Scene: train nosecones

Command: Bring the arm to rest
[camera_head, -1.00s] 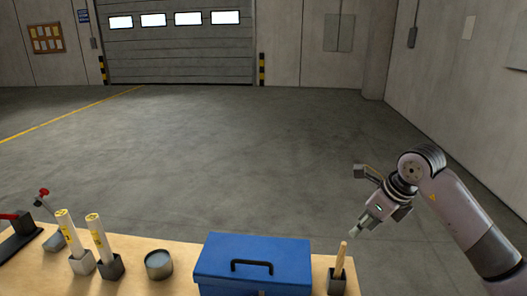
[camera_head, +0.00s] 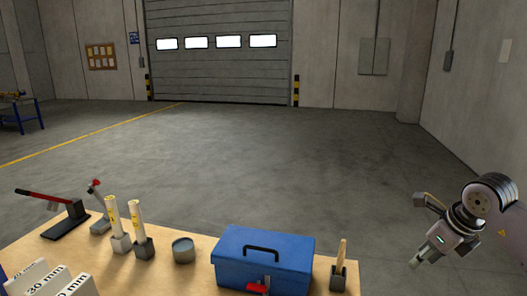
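My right arm comes in from the right edge. Its gripper (camera_head: 416,262) hangs over the floor to the right of the wooden table (camera_head: 188,277), pointing down and left, apart from everything. Nothing shows in its grip. The fingertips are small and seen nearly edge-on, so I cannot tell whether they are open or shut. My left gripper is not in view.
The table bears a blue toolbox (camera_head: 288,248), a holder with a wooden handle (camera_head: 338,274), a grey round tin (camera_head: 183,250), two pale tubes in blocks, a red-handled lever tool (camera_head: 66,216) and white labelled boxes (camera_head: 75,287). Open floor lies beyond.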

